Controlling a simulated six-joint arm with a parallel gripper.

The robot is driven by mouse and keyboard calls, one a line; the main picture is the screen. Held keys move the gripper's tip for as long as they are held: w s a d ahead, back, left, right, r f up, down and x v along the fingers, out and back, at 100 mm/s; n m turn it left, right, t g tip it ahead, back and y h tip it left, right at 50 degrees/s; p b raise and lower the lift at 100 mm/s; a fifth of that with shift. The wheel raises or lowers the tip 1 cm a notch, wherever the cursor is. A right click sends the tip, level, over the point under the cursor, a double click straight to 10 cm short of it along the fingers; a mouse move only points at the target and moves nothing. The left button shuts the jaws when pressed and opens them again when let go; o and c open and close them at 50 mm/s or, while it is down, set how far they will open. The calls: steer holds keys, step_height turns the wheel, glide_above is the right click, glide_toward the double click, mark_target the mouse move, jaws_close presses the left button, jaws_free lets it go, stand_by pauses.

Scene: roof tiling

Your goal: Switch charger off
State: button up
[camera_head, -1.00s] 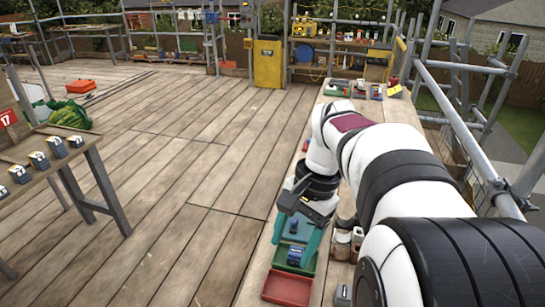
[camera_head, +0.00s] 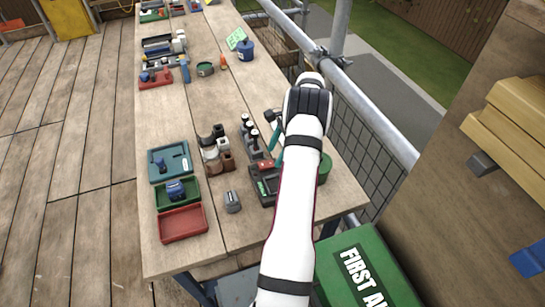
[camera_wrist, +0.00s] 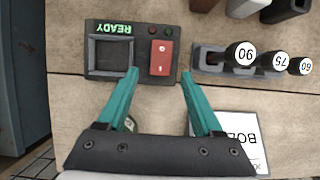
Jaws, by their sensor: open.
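The charger (camera_wrist: 108,74) is a dark box in the wrist view, with an empty-looking square bay and a green READY label that reads upside down. Its red rocker switch (camera_wrist: 163,57) is beside the bay, with small red and green lights by it. The charger (camera_head: 262,190) also shows in the head view, with its red switch (camera_head: 266,165) partly beside my arm. My gripper (camera_wrist: 160,75) is open and empty, its teal fingers spread on both sides of the switch in the picture. Whether they touch the charger, I cannot tell.
A holder (camera_wrist: 211,58) with round tops marked 90, 75 and 60 stands close right of the charger. A white card (camera_wrist: 232,130) lies nearby. In the head view, trays (camera_head: 182,223) and brown pots (camera_head: 214,150) stand left of it; a rail and mesh run along the right.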

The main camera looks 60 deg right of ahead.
mark_target(266, 165)
steer(key=shift+x, duration=1.35)
jaws_close()
